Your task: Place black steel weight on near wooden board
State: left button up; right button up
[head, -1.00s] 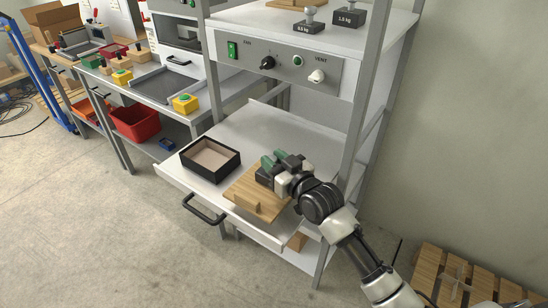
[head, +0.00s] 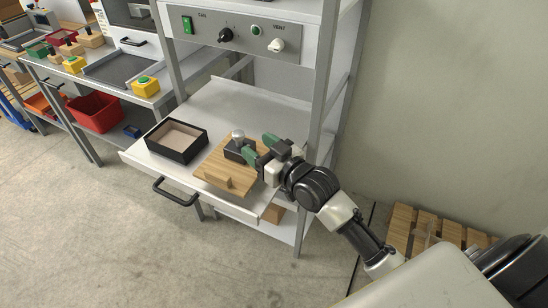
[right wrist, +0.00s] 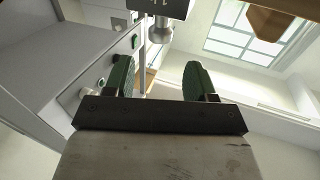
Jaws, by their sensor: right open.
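The black steel weight (head: 238,151) with its silver knob stands upright on the back part of the wooden board (head: 222,173), which lies in the pulled-out white drawer tray. My right gripper (head: 258,147) is open and empty, just right of the weight. Its green fingers are apart and off the knob. In the right wrist view my gripper (right wrist: 158,75) shows its two green fingers spread, and the weight (right wrist: 160,8) with its knob appears upside down beyond them at the top. My left gripper is not in view.
A black open box (head: 176,140) with a pale inside stands left of the board. A small wooden block (head: 224,182) sits at the board's front edge. The drawer has a dark handle (head: 176,192). A grey frame post (head: 318,110) rises behind my right gripper.

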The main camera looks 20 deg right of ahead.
jog(key=v, duration=0.5)
jog(key=shift+s+d, duration=0.1)
jog(key=shift+s, duration=0.15)
dwell(1.0)
